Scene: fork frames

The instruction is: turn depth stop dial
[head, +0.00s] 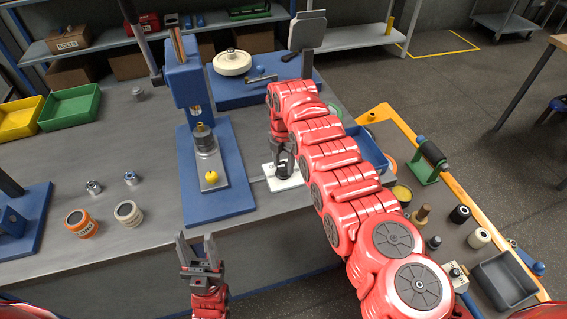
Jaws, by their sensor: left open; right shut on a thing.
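My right arm reaches across the picture from the lower right. Its gripper (282,160) points down over a white plate (290,184) at the bench's edge and is shut on a small dark dial there. The fingers hide most of the dial, so its setting cannot be read. My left gripper (197,245) is open and empty in front of the bench edge, with its fingers pointing up. A blue press (183,75) stands left of the white plate, with a yellow knob (211,177) on the front of its base.
Two jars (128,213) and two small metal fittings (131,177) stand left of the press. Green (70,106) and yellow bins sit further left. A blue machine with a pale handwheel (232,62) is behind. Tools and a grey tray (503,281) crowd the right side.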

